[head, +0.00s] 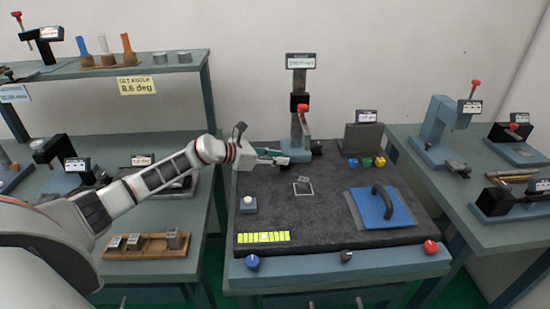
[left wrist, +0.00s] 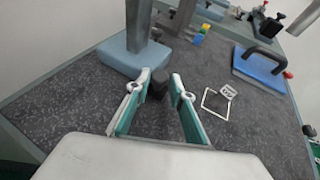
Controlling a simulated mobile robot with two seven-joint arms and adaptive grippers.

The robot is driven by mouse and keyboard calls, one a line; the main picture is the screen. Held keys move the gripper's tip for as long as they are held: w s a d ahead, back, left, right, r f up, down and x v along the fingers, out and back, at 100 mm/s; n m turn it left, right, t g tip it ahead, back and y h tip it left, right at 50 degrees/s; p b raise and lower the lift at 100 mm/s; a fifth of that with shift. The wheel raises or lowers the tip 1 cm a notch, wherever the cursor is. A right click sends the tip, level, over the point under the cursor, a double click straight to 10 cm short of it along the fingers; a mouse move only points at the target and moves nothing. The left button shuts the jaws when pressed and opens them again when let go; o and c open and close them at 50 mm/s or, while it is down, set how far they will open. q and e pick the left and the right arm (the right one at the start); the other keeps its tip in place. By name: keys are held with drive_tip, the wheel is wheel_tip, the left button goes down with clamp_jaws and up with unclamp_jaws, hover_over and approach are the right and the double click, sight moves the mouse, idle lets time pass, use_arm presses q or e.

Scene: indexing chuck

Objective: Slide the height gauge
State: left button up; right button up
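The height gauge is a grey upright column (head: 299,88) on a blue-grey base (head: 296,154), with a display on top and a black slider with a red handle partway up. It stands at the back of the dark mat. In the left wrist view its base (left wrist: 133,60) and lower column show at the upper left. My left gripper (head: 272,157) is low, close beside the left of the base. In the left wrist view the gripper (left wrist: 161,84) is open, and a dark upright knob (left wrist: 158,86) shows between its fingertips. I cannot tell whether they touch it. My right gripper is not in view.
A grey block (head: 362,138) stands right of the gauge. Side benches flank the table. The mat's middle is mostly clear.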

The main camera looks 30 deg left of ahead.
use_arm(q)
drive_tip(key=shift+o, duration=0.9)
drive_tip(key=shift+w+d, duration=0.2)
drive_tip(key=shift+d, duration=0.05)
drive_tip(key=shift+s+a, duration=0.15)
drive_tip(key=shift+a, duration=0.05)
drive_tip(key=shift+s+a+r, duration=0.1)
drive_tip(key=shift+s+a, duration=0.1)
drive_tip(key=shift+s, duration=0.05)
drive_tip(key=v, duration=1.1)
drive_tip(key=shift+d+r, duration=0.1)
drive_tip(key=shift+r, duration=0.05)
drive_tip(key=shift+s, duration=0.1)
